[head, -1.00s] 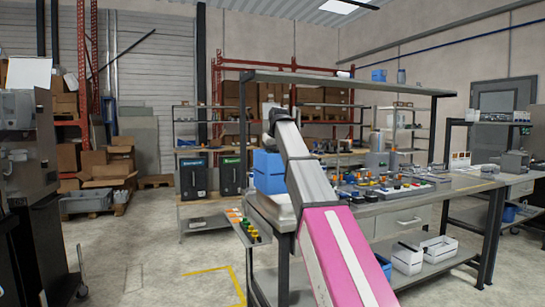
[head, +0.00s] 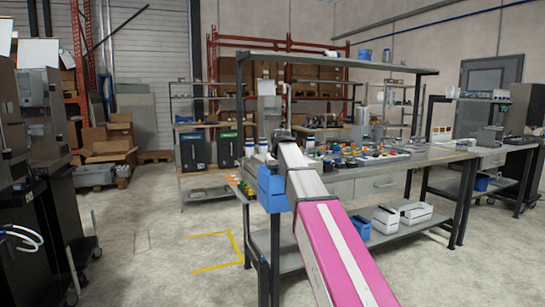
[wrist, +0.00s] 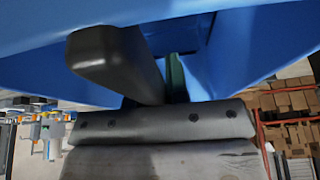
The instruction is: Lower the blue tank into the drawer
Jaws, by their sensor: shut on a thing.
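The blue tank (head: 273,189) shows in the head view as a stepped blue body beside the far end of my arm, in front of the bench's left end. In the wrist view its blue surface (wrist: 225,50) fills the upper part, very close. My gripper (wrist: 140,62) is shut on it, with one dark finger plain in front and the other mostly hidden. In the head view my arm hides the gripper. I cannot make out an open drawer; a closed pale drawer front (head: 377,186) shows under the bench top.
The workbench (head: 440,154) carries many small parts and has white bins (head: 386,219) on its lower shelf. Dark machines (head: 72,200) stand at the left, with white hoses (head: 20,237) at the edge. The floor (head: 160,235) between them is clear, with yellow markings.

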